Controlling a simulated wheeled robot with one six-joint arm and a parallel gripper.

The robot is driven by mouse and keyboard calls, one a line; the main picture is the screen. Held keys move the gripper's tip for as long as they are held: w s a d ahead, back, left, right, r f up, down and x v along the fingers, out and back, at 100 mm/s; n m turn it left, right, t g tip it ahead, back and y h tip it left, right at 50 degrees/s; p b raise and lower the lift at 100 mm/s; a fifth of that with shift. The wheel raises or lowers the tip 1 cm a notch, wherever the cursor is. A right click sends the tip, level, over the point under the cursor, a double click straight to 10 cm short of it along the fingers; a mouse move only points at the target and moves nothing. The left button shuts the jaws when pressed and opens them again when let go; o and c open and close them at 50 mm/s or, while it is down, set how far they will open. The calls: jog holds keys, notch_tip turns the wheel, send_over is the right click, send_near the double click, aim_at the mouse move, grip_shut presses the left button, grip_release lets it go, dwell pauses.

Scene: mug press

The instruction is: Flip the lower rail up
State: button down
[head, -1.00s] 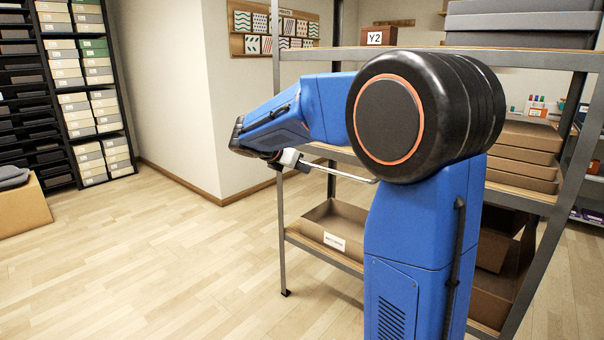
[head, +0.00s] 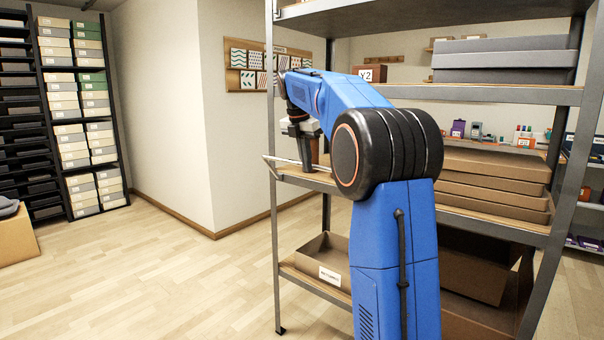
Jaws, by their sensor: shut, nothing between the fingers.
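The lower rail (head: 284,160) is a thin metal rod at the front left of the middle shelf (head: 484,217). Its left end stands out past the front left post, and a short side arm slants from it down to the post. The visible rod sits slightly above the level of the shelf's front edge there. Its right part is hidden behind my arm. My gripper (head: 307,154) points down near the rod, beside the post, with its fingers shut and nothing between them. I cannot tell whether the fingers touch the rod.
The grey rack has flat brown boxes (head: 495,180) on the middle shelf and an open labelled carton (head: 326,262) on the bottom shelf. A box marked Y2 (head: 369,73) and grey boxes (head: 505,57) stand higher.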

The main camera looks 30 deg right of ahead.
jog(key=w+d+r, duration=0.2)
jog(key=d+r, duration=0.1)
jog(key=d, duration=0.3)
jog(key=shift+w+d+r, duration=0.15)
jog(key=shift+d+r, duration=0.15)
jog(key=shift+r, duration=0.1)
dwell(0.4)
jog(key=shift+s+a+r, duration=0.15)
jog(key=shift+s+a, duration=0.05)
jog(key=shift+a, duration=0.4)
jog(key=shift+s+a+r, duration=0.1)
jog(key=shift+s+a, duration=0.15)
jog(key=shift+a, duration=0.4)
jog(key=shift+s+a+r, duration=0.15)
jog(key=shift+s+a, duration=0.05)
jog(key=shift+a, duration=0.4)
jog(key=w+d+r, duration=0.1)
jog(key=d+r, duration=0.4)
jog(key=r, duration=0.3)
jog(key=shift+w+r, duration=0.3)
jog(key=shift+w, duration=0.05)
jog(key=shift+a, duration=0.1)
